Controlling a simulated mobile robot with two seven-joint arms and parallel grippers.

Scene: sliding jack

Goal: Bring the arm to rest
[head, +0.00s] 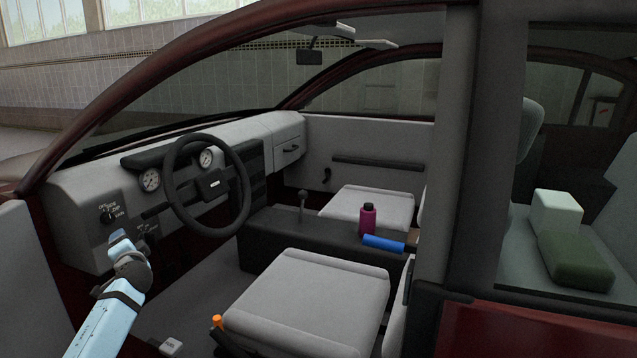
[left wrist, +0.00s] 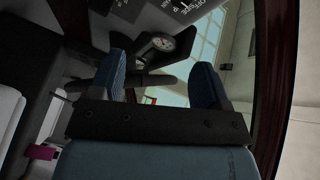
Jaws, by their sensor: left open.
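My left arm (head: 105,322) comes in from the lower left, through the car's open door side. My left gripper (head: 119,238) is in front of the dashboard (head: 75,215), below the rotary light knob (head: 108,213) and left of the steering wheel (head: 240,196). I cannot tell from these frames whether the gripper touches the dashboard. My right gripper is not in view.
The front seat (head: 300,300) is right of my arm, with an orange-tipped lever (head: 217,321) beside it. A magenta bottle (head: 367,219) and a blue cylinder (head: 383,243) are on the centre console (head: 262,228). A dark red door pillar (head: 62,290) stands left of the arm.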

